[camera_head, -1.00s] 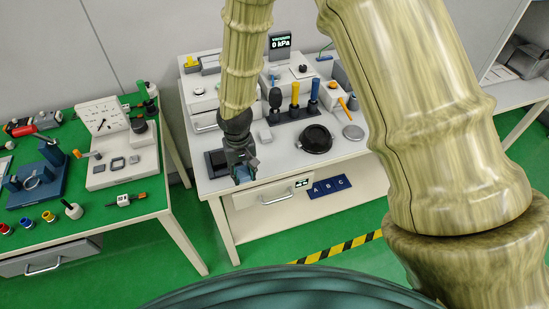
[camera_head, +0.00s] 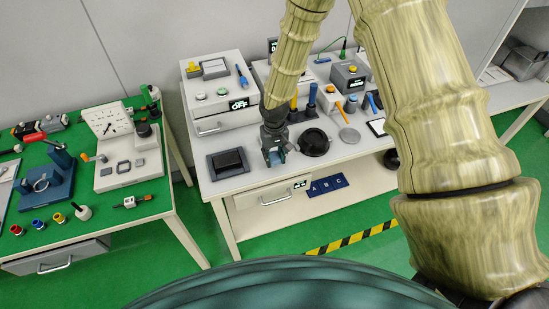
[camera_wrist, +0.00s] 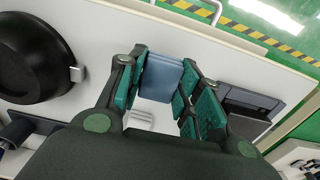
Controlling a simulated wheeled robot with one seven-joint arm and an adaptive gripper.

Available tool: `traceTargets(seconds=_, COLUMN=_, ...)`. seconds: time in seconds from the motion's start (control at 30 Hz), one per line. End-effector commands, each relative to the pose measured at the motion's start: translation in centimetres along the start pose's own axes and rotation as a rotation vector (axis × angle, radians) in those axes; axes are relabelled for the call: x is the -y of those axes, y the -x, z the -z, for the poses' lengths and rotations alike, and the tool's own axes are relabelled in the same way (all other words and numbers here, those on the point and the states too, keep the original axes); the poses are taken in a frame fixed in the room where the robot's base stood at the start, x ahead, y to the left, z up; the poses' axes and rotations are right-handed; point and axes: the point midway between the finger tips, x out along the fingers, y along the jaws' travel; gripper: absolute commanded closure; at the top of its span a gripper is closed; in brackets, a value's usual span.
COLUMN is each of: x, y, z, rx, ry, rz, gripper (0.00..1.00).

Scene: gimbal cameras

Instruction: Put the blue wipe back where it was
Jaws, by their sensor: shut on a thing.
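The blue wipe (camera_wrist: 161,78) is a folded, light blue block between the finger pads of my gripper (camera_wrist: 160,88) in the wrist view. My gripper is shut on it. In the head view my gripper (camera_head: 275,158) points down over the front part of the white table, between a dark tray and a black round dish. Only a small bit of the wipe shows there, mostly hidden by the fingers. I cannot tell its exact height above the table.
The dark tray (camera_head: 214,172) with a black block lies left of my gripper. The black dish (camera_head: 315,141) is close on the right. Upright tools with yellow and blue handles stand behind. A small pale block (camera_wrist: 140,119) lies beneath my gripper. A green table (camera_head: 130,215) stands left.

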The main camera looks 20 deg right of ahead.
Motion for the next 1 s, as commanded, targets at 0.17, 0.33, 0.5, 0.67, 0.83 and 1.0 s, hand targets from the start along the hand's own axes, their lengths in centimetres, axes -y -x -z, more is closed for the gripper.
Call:
traceTargets(seconds=0.17, x=0.0, y=-1.5, z=0.0, rx=0.001, ry=0.0, rz=-0.001, gripper=0.88)
traceTargets(seconds=0.33, x=0.0, y=-2.4, z=-0.1, rx=0.001, ry=0.0, rz=0.0, gripper=0.88)
traceTargets(seconds=0.5, x=0.0, y=-2.5, z=0.0, rx=0.0, ry=-0.001, rz=0.0, gripper=0.88)
traceTargets(seconds=0.67, x=0.0, y=-2.6, z=0.0, rx=0.0, ry=-0.001, rz=0.0, gripper=0.88)
traceTargets(seconds=0.83, x=0.0, y=-2.7, z=0.0, rx=0.0, ry=-0.001, rz=0.0, gripper=0.54)
traceTargets(seconds=1.0, x=0.0, y=-2.7, z=0.0, rx=0.0, ry=-0.001, rz=0.0, gripper=0.44)
